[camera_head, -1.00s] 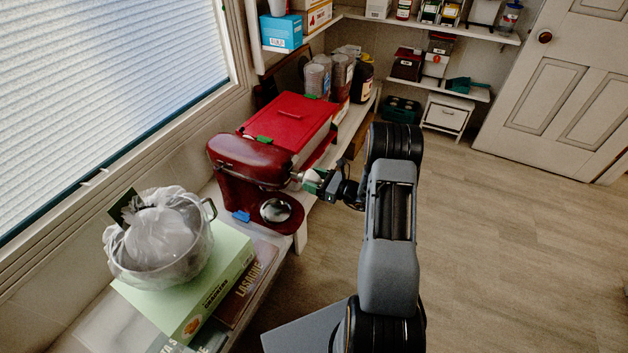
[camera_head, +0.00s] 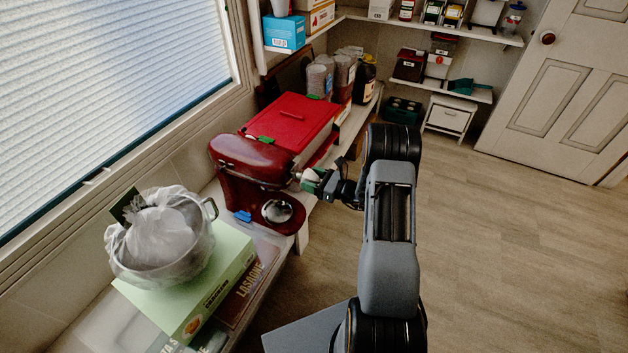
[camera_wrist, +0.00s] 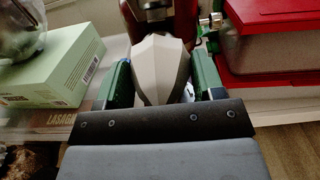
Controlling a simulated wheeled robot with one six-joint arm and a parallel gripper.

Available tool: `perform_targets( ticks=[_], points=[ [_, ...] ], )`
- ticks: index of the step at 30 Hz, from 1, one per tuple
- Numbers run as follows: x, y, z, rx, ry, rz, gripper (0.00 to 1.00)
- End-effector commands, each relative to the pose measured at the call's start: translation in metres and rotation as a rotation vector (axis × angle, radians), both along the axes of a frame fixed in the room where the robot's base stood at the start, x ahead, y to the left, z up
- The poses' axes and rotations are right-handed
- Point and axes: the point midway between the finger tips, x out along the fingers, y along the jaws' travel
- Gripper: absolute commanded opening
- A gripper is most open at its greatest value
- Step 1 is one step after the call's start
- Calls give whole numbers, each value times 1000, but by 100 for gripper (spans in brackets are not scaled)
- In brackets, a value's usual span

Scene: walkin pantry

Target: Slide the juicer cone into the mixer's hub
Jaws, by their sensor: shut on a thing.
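The red mixer (camera_head: 252,160) stands on the low shelf with its round silver base dish (camera_head: 277,212) showing below the head. My gripper (camera_head: 316,182) is at the right end of the mixer head, shut on the pale grey juicer cone (camera_head: 309,175). In the wrist view the ribbed cone (camera_wrist: 161,68) sits between the green-padded fingers of my gripper (camera_wrist: 163,82), pointing up the picture toward the red mixer body (camera_wrist: 178,15). A metal fitting (camera_wrist: 155,8) on the mixer shows just past the cone. I cannot tell whether the cone touches the hub.
A red-lidded bin (camera_head: 290,122) stands right behind the mixer. A pot with a plastic bag (camera_head: 165,245) sits on a green box (camera_head: 222,275) at the left front. Jars (camera_head: 345,75) stand farther back. The floor at right is clear.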

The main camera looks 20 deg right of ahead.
Motion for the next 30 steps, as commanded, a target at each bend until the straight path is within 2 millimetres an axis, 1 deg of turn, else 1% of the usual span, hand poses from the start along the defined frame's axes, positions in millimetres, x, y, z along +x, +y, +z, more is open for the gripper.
perform_targets(
  ticks=[30],
  points=[
    [15, 14, 0, -1, -1, -1, 38]
  ],
)
